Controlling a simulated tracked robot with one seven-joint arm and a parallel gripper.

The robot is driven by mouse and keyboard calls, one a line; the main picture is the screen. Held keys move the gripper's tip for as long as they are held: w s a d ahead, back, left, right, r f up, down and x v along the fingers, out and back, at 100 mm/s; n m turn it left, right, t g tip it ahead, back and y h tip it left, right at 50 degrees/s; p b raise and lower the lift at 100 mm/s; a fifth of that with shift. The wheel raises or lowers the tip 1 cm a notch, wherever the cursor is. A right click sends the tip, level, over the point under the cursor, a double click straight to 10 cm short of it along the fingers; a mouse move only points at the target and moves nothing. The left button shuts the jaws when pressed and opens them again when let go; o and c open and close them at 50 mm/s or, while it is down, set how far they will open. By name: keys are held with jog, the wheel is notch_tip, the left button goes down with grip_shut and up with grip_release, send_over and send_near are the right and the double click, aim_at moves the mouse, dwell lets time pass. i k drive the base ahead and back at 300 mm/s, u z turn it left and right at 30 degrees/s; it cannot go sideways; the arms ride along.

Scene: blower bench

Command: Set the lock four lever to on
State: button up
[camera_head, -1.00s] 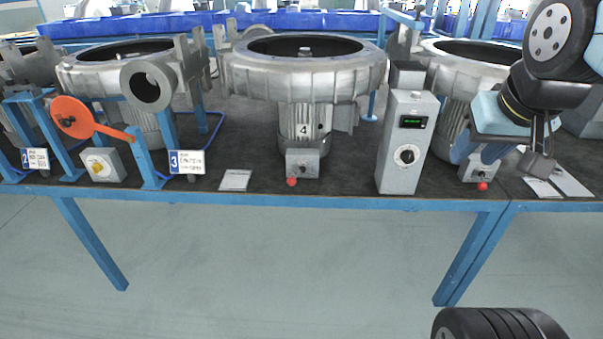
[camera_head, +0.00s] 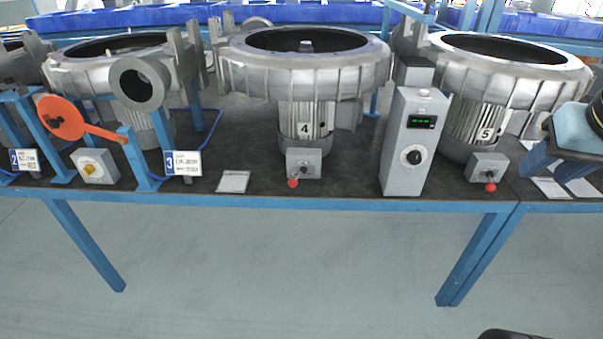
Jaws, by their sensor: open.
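The lock four lever (camera_head: 292,183) is a short lever with a red ball knob. It is on the small grey box (camera_head: 304,161) at the bench front, below the motor marked 4 (camera_head: 304,128). Its knob hangs low, at the box's lower left edge, and points down and slightly left. Any on or off marking is too small to read. Nothing touches the lever. My gripper's fingers are not visible past that edge.
A grey control box (camera_head: 408,150) with a green display and dial stands right of the lever. A similar red-knobbed lever (camera_head: 490,187) is below motor 5. An orange handle (camera_head: 66,120) is at left. A paper card (camera_head: 233,181) lies left of the lever. The floor in front is clear.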

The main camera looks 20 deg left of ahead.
aim_at(293, 183)
jog(key=u, duration=0.1)
jog(key=k, duration=0.85)
jog(key=u, duration=0.5)
jog(key=i, duration=1)
jog(key=z, duration=0.05)
